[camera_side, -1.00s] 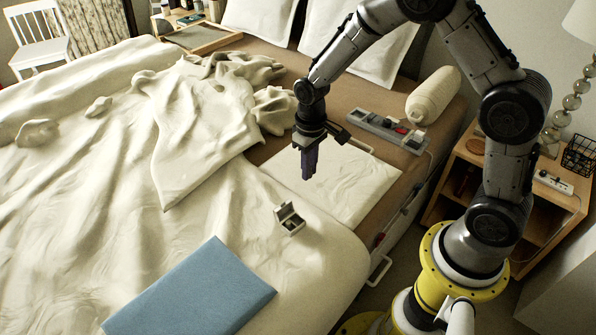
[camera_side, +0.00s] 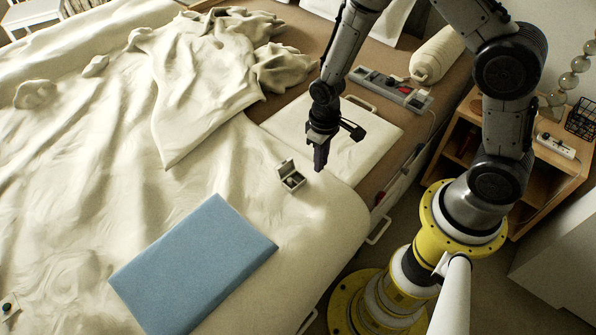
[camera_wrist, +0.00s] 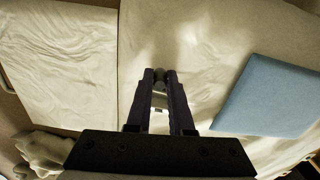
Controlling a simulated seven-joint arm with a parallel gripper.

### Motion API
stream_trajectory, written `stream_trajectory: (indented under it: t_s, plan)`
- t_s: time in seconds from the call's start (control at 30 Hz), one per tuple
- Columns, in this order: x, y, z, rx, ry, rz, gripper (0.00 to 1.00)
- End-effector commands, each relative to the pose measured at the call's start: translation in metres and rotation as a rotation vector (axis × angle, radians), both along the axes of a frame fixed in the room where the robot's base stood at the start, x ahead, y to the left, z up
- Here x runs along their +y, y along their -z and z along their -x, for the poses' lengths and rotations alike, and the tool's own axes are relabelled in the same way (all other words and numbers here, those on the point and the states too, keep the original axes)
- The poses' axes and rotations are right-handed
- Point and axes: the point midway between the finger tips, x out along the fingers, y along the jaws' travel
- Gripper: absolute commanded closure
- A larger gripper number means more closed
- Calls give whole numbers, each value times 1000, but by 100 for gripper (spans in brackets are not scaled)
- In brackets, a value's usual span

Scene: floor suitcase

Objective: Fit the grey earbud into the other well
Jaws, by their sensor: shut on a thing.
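My gripper (camera_side: 319,167) points down above the bed, just right of and slightly above the small white case (camera_side: 291,178) in the side view. The case stands on the cream bedding with its lid up, and dark wells show inside. What each well holds is too small to tell. In the wrist view, my gripper (camera_wrist: 160,78) has its fingertips closed on the small round grey earbud (camera_wrist: 160,73). The earbud cannot be made out in the side view. A pale shape between the fingers in the wrist view may be the case, mostly hidden.
A blue flat folded item (camera_side: 194,263) lies on the bedding in front of the case. A flat white cloth (camera_side: 340,135) lies behind my gripper. A grey organiser tray (camera_side: 392,88) and a rolled cream towel (camera_side: 436,56) are further back. Bedding around the case is clear.

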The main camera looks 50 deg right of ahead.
Motion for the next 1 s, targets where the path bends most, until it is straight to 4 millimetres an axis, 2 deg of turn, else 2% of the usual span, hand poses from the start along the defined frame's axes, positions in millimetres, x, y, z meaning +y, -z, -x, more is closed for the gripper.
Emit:
stream_trajectory:
  t_s: [0.1, 0.23, 0.4, 0.67, 0.83, 1.0]
  plan:
    - [2, 13, -27, 1, 1, 0, 100]
    - [3, 36, -42, 5, 1, 0, 100]
    - [4, 56, -60, 2, 1, 0, 100]
    - [5, 72, -72, 3, 1, 0, 100]
    - [5, 95, -72, 4, 1, 0, 100]
    - [5, 101, -72, 0, 1, 0, 100]
